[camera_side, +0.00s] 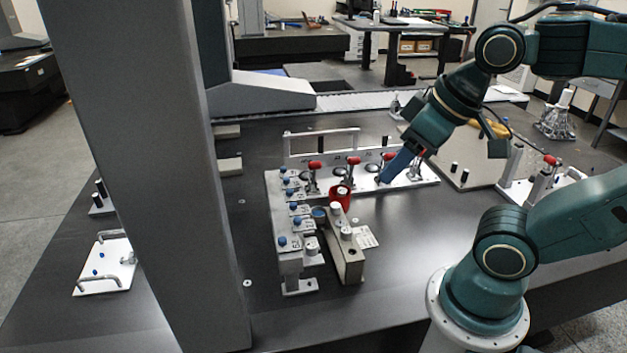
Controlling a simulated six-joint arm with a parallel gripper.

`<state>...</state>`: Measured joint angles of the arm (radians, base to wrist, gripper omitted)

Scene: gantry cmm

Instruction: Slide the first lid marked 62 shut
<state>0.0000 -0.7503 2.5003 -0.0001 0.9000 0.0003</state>
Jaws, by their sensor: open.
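A grey stepped fixture (287,262) stands on the dark table near the middle. Along it is a row of small plates with blue knobs (293,206) and printed labels, several in all. The labels are too small to read, so I cannot tell which lid is marked 62 or whether it is open. My gripper (386,178), with blue fingers, points down and left, to the right of the row and near the back plate. It appears empty; the gap between its fingers is hard to see.
A back plate (428,177) carries red-handled clamps (352,161). A red round part (340,193) and a grey block (347,262) stand right of the knobs. A grey column (150,150) blocks part of the left. A white plate with handles (105,268) lies left. The table's front middle is clear.

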